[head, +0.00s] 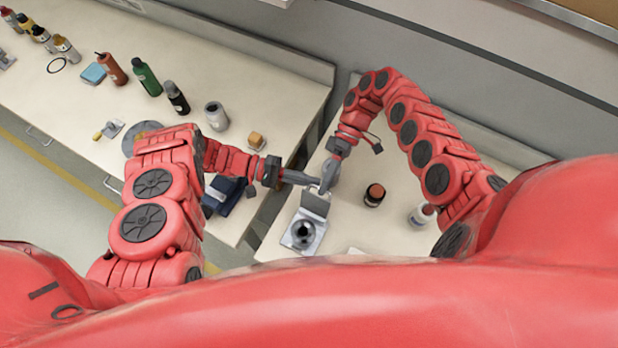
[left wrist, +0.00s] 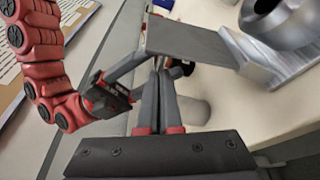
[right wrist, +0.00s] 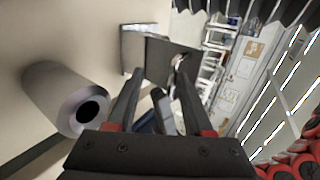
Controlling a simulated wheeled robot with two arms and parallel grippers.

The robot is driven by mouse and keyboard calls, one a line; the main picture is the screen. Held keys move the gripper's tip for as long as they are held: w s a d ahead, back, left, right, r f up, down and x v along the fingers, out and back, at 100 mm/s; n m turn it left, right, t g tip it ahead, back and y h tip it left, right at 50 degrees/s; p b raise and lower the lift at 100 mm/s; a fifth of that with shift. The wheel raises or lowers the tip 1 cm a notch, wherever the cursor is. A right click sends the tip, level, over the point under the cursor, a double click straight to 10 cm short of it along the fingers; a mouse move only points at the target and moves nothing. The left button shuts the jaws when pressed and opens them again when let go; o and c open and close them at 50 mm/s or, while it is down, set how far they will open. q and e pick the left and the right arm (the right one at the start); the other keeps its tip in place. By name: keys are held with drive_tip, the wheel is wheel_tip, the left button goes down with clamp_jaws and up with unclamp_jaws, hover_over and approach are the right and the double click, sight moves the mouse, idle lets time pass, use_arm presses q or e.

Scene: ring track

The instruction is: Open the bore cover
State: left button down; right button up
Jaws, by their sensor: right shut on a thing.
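The bore fixture (head: 291,240) is a pale metal base with a dark round bore, on the right-hand bench; its metal barrel (left wrist: 272,22) shows in the left wrist view. The bore cover (head: 315,204), a flat grey plate, stands tilted up beyond the bore, which is uncovered. It shows large in the left wrist view (left wrist: 190,42) and the right wrist view (right wrist: 172,62). My right gripper (head: 326,182) is shut on the cover at its far edge. My left gripper (head: 312,182) has its fingers together close beside that edge; whether they touch it is unclear.
A dark red-brown jar (head: 374,195) and a white jar (head: 422,214) stand right of the fixture. The left bench holds several bottles, a grey cylinder (head: 216,116) and a small orange-brown block (head: 256,141). A gap separates the benches. My gripper tips are crowded together.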

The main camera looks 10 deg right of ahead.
drive_tip(key=v, duration=0.5)
drive_tip(key=shift+w+d, duration=0.1)
drive_tip(key=shift+d, duration=0.05)
drive_tip(key=shift+w+d+r, duration=0.25)
drive_tip(key=shift+w+d, duration=0.1)
drive_tip(key=shift+w+d+r, duration=0.1)
drive_tip(key=shift+w+r, duration=0.25)
